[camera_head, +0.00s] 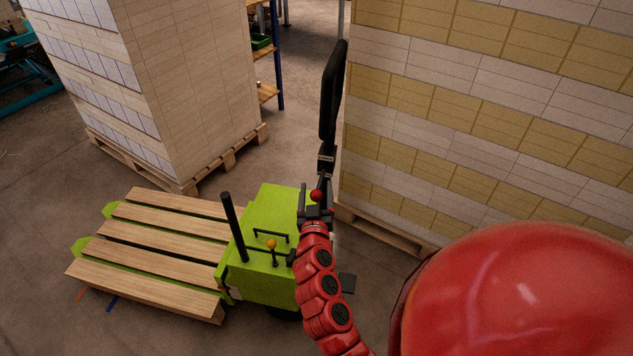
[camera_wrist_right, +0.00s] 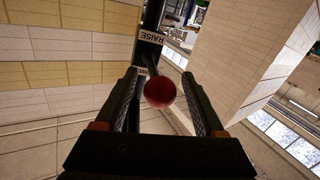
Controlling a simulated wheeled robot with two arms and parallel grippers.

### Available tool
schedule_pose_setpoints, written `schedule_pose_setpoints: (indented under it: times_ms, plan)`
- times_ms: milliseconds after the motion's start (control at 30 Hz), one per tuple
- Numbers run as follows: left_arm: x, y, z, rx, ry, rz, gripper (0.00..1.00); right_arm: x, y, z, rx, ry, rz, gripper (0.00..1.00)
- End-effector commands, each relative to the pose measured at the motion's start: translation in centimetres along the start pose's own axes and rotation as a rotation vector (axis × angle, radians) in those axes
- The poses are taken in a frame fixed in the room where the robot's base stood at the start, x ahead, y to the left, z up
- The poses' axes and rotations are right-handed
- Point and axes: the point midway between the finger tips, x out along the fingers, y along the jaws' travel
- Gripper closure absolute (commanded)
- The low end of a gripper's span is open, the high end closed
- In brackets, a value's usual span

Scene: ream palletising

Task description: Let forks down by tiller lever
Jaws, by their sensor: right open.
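The green pallet truck (camera_head: 275,210) stands in the middle of the head view, with its black tiller (camera_head: 333,95) upright behind my right gripper. The tiller lever ends in a red ball knob (camera_head: 316,196). My right gripper (camera_head: 316,190) is open at the knob, one finger on each side. In the right wrist view the red knob (camera_wrist_right: 159,92) sits between the open fingers, with gaps visible on both sides. A RAISE label (camera_wrist_right: 162,37) and a partly hidden second label show behind it. The green fork tips (camera_head: 82,246) stick out under an empty wooden pallet (camera_head: 150,235). My left gripper is out of view.
A tall ream stack (camera_head: 460,110) on a pallet stands close right of the tiller. Another stack (camera_head: 190,80) on a pallet stands at the back left. A black post (camera_head: 233,225) and an orange knob (camera_head: 272,243) rise from the truck. Floor is free between the stacks.

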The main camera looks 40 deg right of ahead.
Motion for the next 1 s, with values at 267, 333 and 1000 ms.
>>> schedule_pose_setpoints:
  times_ms: [267, 333, 1000]
  plan:
    - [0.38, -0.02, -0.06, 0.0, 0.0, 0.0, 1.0, 1.48, 0.01, 0.0, 0.0, 0.001, -0.001, 0.29]
    - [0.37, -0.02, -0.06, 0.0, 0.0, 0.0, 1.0, 1.49, 0.01, 0.02, 0.0, 0.001, -0.001, 0.29]
    - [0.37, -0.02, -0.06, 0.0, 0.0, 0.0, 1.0, 1.44, -0.02, 0.03, 0.0, 0.001, -0.002, 1.0]
